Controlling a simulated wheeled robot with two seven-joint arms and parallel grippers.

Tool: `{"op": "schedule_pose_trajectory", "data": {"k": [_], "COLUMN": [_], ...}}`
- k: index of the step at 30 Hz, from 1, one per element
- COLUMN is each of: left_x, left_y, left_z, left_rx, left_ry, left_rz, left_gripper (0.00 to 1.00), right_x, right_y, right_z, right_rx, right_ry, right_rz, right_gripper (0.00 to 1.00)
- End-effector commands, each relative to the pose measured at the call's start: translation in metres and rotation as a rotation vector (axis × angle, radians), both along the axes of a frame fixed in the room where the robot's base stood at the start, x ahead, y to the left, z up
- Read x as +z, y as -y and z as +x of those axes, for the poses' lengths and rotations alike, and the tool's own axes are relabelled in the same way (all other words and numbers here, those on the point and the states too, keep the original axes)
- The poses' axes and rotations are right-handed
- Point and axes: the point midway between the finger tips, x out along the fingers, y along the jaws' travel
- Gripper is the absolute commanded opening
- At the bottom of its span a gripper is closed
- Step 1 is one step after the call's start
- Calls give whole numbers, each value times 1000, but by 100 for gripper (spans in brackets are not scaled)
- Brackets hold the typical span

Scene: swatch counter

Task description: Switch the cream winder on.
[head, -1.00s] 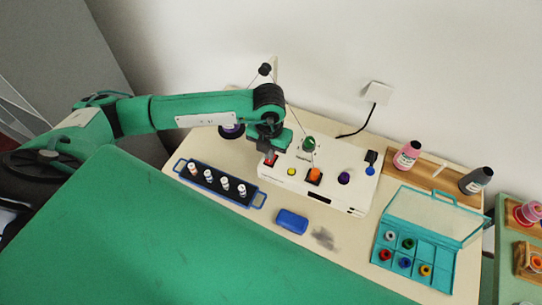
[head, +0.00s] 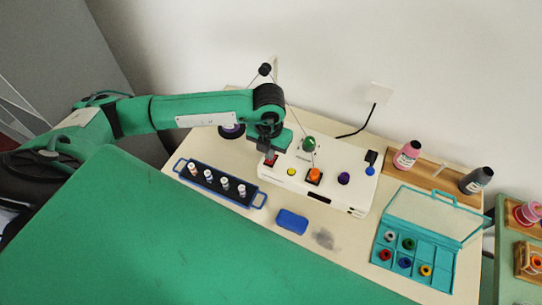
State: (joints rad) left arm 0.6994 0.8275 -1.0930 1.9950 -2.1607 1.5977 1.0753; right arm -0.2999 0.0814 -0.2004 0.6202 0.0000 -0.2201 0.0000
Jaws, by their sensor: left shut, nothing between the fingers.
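The cream winder (head: 330,200) is a white-cream box on the counter, seen in the head view. On its top are a yellow button (head: 291,171), an orange piece (head: 314,175), a purple knob (head: 344,178), a green spool (head: 309,144) and a blue knob (head: 370,171). A red switch (head: 271,160) sits at its left end, partly hidden by my gripper. My left gripper (head: 268,153) is shut and empty, pointing down right at the red switch. I cannot tell whether it touches it, or which way the switch is set. My right gripper is not in view.

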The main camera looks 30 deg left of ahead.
Motion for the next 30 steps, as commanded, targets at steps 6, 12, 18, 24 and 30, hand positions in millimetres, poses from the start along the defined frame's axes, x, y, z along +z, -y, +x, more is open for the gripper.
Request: {"op": "schedule_pose_trajectory", "data": {"k": [6, 12, 18, 24, 30], "left_x": [-3, -6, -9, -12, -15], "left_y": [0, 0, 0, 0, 0], "left_z": [0, 0, 0, 0, 0], "left_rx": [0, 0, 0, 0, 0], "left_ry": [0, 0, 0, 0, 0], "left_rz": [0, 0, 0, 0, 0], "left_gripper": [0, 0, 0, 0, 0], "right_x": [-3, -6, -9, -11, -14], "right_y": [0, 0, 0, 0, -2], "right_z": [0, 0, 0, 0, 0], "right_rx": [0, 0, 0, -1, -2], "right_ry": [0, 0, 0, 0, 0], "right_rz": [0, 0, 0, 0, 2], "right_gripper": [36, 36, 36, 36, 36]}}
